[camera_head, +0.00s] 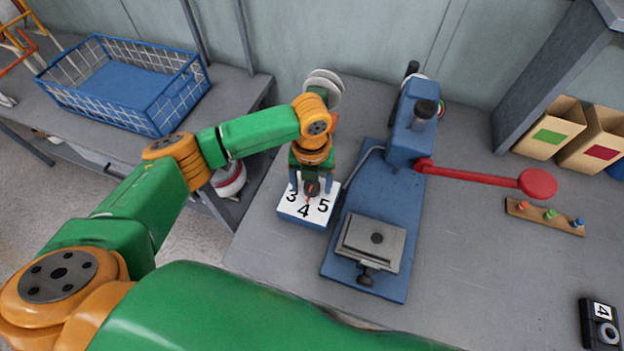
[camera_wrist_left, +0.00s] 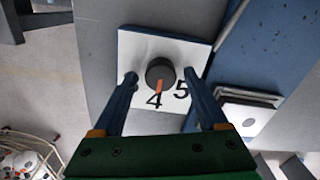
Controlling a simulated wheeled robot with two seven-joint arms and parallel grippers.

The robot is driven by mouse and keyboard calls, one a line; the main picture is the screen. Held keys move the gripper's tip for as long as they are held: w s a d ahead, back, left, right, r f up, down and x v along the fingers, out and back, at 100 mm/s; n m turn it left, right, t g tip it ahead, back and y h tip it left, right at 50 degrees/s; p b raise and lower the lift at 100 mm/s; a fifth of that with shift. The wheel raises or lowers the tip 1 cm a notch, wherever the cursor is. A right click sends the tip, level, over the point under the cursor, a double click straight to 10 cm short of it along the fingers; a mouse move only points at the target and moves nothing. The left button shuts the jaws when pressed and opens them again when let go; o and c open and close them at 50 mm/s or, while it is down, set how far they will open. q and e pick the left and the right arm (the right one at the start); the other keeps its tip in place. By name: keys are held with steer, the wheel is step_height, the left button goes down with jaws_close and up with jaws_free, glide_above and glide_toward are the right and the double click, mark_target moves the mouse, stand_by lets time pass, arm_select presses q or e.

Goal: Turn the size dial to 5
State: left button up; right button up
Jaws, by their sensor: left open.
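The size dial is a blue box (camera_head: 302,219) with a white top bearing the numbers 3, 4 and 5. Its round dark knob (camera_head: 311,189) has a red pointer mark, which is directed at the 4. The knob also shows in the left wrist view (camera_wrist_left: 160,72), with the white plate (camera_wrist_left: 136,45) around it. My left gripper (camera_head: 312,183) points down over the box. It is open, with one finger on each side of the knob and a visible gap to it in the left wrist view. My right gripper is not in view.
The blue press (camera_head: 378,205) with its red-knobbed lever (camera_head: 480,176) stands just right of the dial box. A peg strip (camera_head: 545,218), cardboard bins (camera_head: 549,128) and a small black device marked 4 (camera_head: 600,325) lie farther right. A blue wire basket (camera_head: 125,85) is at left.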

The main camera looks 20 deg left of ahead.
arm_select(q)
steer(key=shift+w+f, duration=0.15)
steer(key=shift+w, duration=0.05)
steer(key=shift+s, duration=0.15)
jaws_close()
steer(key=shift+r+n+p, duration=0.35)
steer(key=shift+n+p, duration=0.95)
steer(key=shift+p, duration=0.25)
steer(key=n+p, duration=0.2)
steer(key=shift+n, duration=0.3)
steer(key=n+p, duration=0.2)
steer(key=n, duration=0.1)
steer(key=shift+f, duration=0.1)
steer(key=shift+f+n+p, duration=0.1)
steer(key=shift+n+p, duration=0.85)
steer(key=shift+n, duration=0.85)
jaws_free()
steer(key=shift+f, duration=0.1)
